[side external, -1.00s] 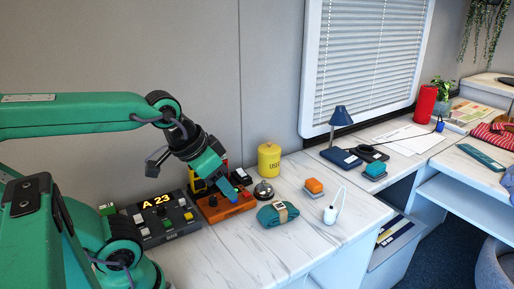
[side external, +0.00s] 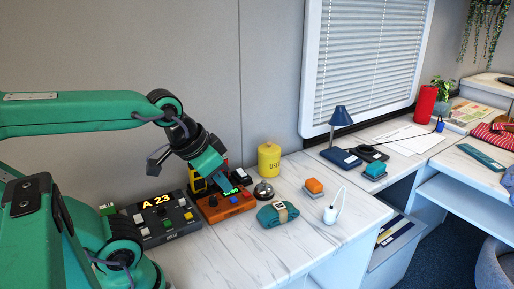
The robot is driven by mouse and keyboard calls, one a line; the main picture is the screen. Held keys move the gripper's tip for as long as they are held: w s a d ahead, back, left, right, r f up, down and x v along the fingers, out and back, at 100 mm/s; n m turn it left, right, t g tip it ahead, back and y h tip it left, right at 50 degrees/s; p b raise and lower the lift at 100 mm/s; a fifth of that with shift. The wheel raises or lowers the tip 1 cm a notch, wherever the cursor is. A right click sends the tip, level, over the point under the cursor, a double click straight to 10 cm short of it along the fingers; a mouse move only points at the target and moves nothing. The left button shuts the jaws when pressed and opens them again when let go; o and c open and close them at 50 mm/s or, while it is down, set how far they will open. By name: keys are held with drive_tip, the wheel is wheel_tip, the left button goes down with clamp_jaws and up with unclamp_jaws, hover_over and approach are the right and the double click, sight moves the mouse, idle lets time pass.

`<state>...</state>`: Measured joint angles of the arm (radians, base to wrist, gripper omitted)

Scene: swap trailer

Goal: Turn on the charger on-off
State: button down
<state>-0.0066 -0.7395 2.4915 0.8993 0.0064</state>
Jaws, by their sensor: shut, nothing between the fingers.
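The charger appears to be the orange box (side external: 236,207) on the white counter, below my gripper. It has a dark round knob (side external: 213,201) on its left and a small dark display (side external: 231,190) with green lit characters, too small to read. My gripper (side external: 226,183) is shut and empty. It reaches down over the back of the orange box, and its tips are close to the display. I cannot tell whether they touch the box. The gripper hides part of the box's back, and I cannot make out the on-off control.
A dark panel (side external: 158,228) reading "A 23" stands left of the orange box. A yellow-black object (side external: 196,182) is behind it. A bell (side external: 263,191), yellow canister (side external: 269,160) and teal bundle (side external: 272,217) stand to the right.

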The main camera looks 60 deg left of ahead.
drive_tip(key=w+a+r+g+y, duration=0.1)
drive_tip(key=w+a, duration=1.1)
drive_tip(key=w, duration=0.1)
drive_tip(key=w+a+f+g, duration=0.1)
drive_tip(key=w+a+f, duration=0.2)
drive_tip(key=a, duration=0.6)
drive_tip(key=w+a+f+y, duration=0.1)
drive_tip(key=w+a+f, duration=0.2)
drive_tip(key=a, duration=0.7)
drive_tip(key=shift+f+g, duration=0.4)
drive_tip(key=shift+f, duration=0.4)
drive_tip(key=shift+f, duration=0.15)
hover_over(238, 171)
drive_tip(key=f, duration=1.1)
drive_tip(key=shift+d+f, duration=0.25)
drive_tip(key=shift+a+f, duration=0.25)
drive_tip(key=shift+f, duration=0.5)
